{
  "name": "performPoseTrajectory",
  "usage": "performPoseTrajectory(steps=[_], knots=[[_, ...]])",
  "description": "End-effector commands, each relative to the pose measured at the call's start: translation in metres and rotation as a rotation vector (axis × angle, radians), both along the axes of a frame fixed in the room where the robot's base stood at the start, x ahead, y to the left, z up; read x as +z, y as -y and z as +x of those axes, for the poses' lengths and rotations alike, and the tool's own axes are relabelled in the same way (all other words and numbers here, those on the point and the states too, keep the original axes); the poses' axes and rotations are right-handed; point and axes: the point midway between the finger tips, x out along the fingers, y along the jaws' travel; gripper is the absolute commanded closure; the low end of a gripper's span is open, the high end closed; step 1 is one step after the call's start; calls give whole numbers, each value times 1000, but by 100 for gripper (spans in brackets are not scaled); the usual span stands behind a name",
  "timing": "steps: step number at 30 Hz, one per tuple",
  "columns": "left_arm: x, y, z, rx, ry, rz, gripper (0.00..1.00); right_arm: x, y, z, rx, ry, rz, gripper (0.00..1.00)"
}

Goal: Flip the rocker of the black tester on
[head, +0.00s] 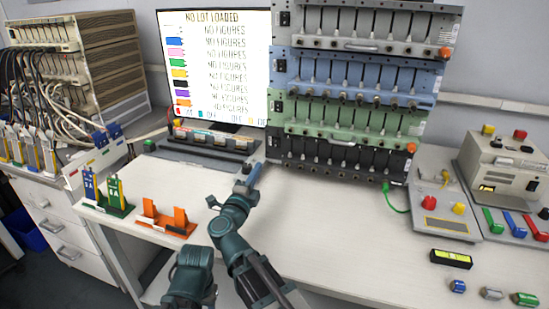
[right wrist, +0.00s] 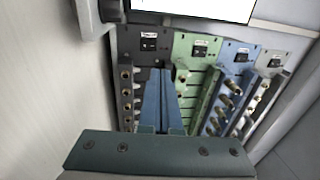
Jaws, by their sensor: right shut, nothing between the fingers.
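The black tester (head: 340,158) is the lowest unit in the stack at the back of the table. In the right wrist view the black tester (right wrist: 127,90) is the leftmost panel, and its rocker (right wrist: 149,43) sits near the panel's upper end. I cannot tell which way the rocker is tipped. My right gripper (head: 257,170) is just in front of the left end of the black tester. In the right wrist view the right gripper (right wrist: 165,72) is shut and empty, its tips beneath the rocker and seemingly apart from it. My left gripper is not in view.
The green tester (head: 330,117), blue tester (head: 350,70) and grey tester (head: 375,45) are stacked above. A monitor (head: 214,65) and a low holder (head: 200,143) stand to the left. Orange stands (head: 165,222) are at the front left. The table's middle is clear.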

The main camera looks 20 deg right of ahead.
Motion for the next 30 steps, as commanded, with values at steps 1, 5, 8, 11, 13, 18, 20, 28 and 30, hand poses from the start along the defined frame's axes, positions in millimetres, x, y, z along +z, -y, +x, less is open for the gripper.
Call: performPoseTrajectory(steps=[1,5,8,11,13,18,20,28,30], knots=[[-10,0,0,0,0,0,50,-10,0,0,-1,0,1,100],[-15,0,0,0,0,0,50,-15,0,0,-4,1,3,100],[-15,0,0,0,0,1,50,-15,0,-1,-4,0,3,100],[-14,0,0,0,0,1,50,-15,0,-1,-4,1,3,100],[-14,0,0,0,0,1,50,-14,0,0,-4,1,3,100],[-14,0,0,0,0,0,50,-14,1,1,-4,1,3,100],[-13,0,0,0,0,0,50,-13,3,4,-5,0,2,100],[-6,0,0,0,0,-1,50,-6,27,42,-7,0,2,100],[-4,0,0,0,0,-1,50,-4,36,55,-8,0,2,100]])
